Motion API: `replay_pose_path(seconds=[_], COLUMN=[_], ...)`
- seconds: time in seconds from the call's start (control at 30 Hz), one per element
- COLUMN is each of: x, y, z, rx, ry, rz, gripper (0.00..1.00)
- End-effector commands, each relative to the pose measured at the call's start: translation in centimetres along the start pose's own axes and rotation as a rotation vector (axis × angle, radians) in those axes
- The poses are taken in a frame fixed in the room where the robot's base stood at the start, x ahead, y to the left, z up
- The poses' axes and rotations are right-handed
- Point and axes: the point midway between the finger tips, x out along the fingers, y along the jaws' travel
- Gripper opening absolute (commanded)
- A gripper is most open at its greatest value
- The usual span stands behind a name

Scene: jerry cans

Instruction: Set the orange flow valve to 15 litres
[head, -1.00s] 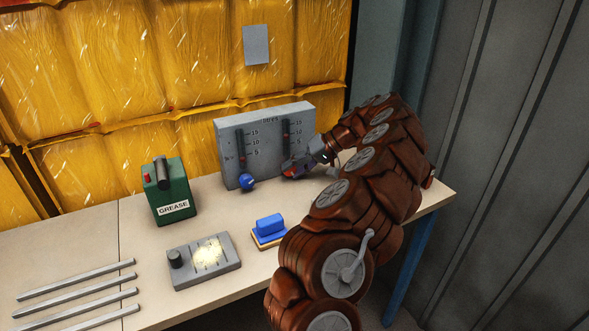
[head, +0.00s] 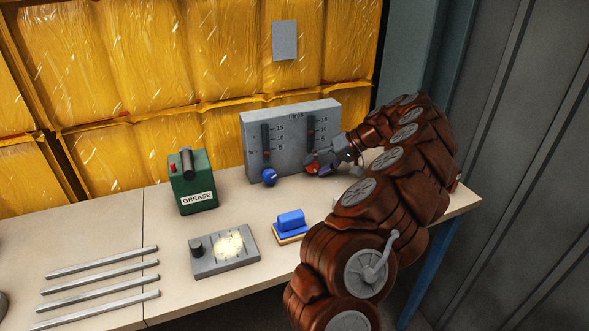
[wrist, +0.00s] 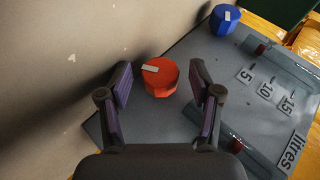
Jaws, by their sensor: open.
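The orange flow valve (wrist: 161,78) is a faceted knob with a white mark on top, low on the right of the grey gauge panel (head: 252,136). In the head view the valve (head: 311,169) is partly hidden by my gripper (head: 325,165). In the wrist view my gripper (wrist: 160,92) is open, its fingers on either side of the valve and apart from it. The scale above the valve (wrist: 267,90) reads 5, 10, 15 litres. A red marker (head: 311,134) shows in its slot; its exact reading is too small to tell.
A blue knob (head: 269,177) sits left of the valve, under a second scale. A green grease can (head: 192,181), a grey meter box (head: 224,251), a blue-topped block (head: 291,222) and several metal bars (head: 100,275) lie on the bench. Yellow wrapped stacks stand behind.

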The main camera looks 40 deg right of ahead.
Motion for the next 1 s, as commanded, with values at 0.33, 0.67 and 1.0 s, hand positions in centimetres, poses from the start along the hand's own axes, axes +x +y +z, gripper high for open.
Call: replay_pose_path(seconds=[0.33,0.67,1.0], x=[-0.02,-0.04,0.05], y=[-0.4,-0.59,-0.86], z=[0.09,0.06,0.18], rx=[-0.051,-0.113,-0.185], ry=[-0.003,-0.002,-0.004], rz=[0.12,0.273,0.442], gripper=[0.65,0.65,0.65])
